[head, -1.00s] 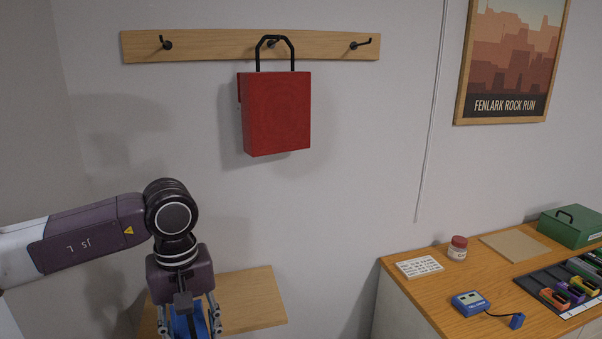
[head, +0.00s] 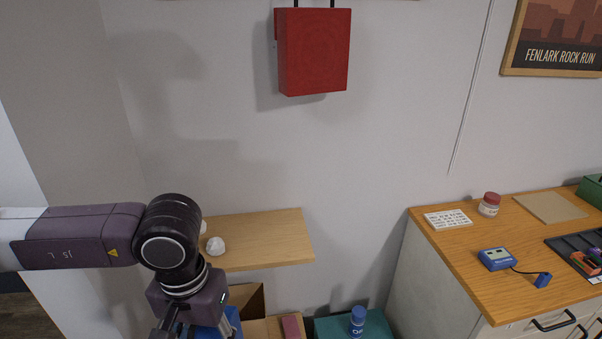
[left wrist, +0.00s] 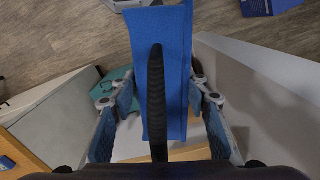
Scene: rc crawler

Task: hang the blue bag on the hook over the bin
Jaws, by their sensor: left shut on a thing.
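My left gripper (head: 178,328) is at the bottom of the head view, in front of the wall shelf and partly cut off. It is shut on the blue bag (head: 230,320), of which only a small part shows there. In the left wrist view the bag (left wrist: 180,70) hangs between the fingers (left wrist: 160,100), with its black handle (left wrist: 156,95) running up the middle. The hook rail is almost wholly above the head view, so its hooks are hidden. A red bag (head: 315,52) hangs from it by a black handle. I cannot make out which container is the bin. My right gripper is not in view.
A wooden shelf (head: 270,240) with white crumpled lumps (head: 214,246) juts from the wall. Below are a cardboard box (head: 248,299) and a teal container (head: 382,328) with a blue can (head: 357,320). A wooden-topped cabinet (head: 470,262) stands at right. The wall below the red bag is bare.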

